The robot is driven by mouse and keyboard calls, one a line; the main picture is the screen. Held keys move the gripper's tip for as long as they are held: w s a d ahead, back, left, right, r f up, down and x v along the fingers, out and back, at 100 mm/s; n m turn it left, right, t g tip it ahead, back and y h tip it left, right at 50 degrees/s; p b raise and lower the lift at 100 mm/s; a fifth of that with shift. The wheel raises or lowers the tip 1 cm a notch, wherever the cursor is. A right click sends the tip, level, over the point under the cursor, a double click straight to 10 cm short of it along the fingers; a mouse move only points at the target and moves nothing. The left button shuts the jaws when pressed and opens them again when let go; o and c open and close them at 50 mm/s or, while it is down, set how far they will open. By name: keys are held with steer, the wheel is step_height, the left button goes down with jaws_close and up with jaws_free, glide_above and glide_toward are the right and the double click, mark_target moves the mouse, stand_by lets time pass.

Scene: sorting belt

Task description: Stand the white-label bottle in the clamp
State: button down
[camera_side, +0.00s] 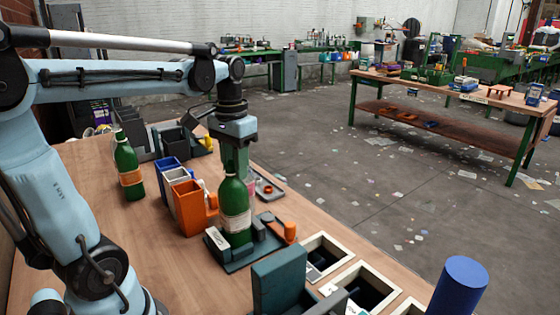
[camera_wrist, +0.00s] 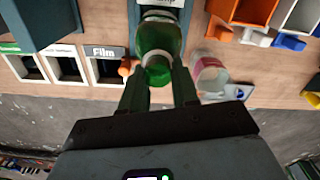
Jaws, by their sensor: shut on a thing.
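The white-label bottle (camera_side: 236,208) is green glass and stands upright at the clamp (camera_side: 239,259), its lower end between the clamp's dark blocks. I cannot tell whether its base rests fully on the clamp plate. The clamp's orange handle (camera_side: 290,232) is at the right. My gripper (camera_side: 233,165) points down from above, with its fingers shut around the bottle's neck. In the wrist view my gripper (camera_wrist: 158,84) holds the bottle (camera_wrist: 158,42), whose pale label shows at the top. The clamp is mostly hidden there.
Another green bottle (camera_side: 129,172), with an orange-tan label, stands to the left. Blue, white and orange bins (camera_side: 187,206) stand close left of the clamp. A clear pinkish cup (camera_wrist: 209,78) is near the bottle. Framed openings (camera_side: 328,245) lie to the right, one labelled Film.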

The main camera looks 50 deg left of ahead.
steer(key=shift+f, duration=0.15)
steer(key=c, duration=0.8)
jaws_free()
step_height(320, 180, up, 12)
steer(key=d+f+m+t, duration=0.1)
steer(key=d+f+t, duration=0.1)
steer(key=d+f, duration=0.2)
steer(key=d+f+m+t, duration=0.1)
steer(key=d+f+t, duration=0.1)
steer(key=d+f, duration=0.2)
steer(key=d+f+m+t, duration=0.1)
steer(key=d+f+t, duration=0.2)
steer(key=f, duration=0.6)
steer(key=shift+s+d, duration=0.3)
steer(key=shift+d, duration=0.35)
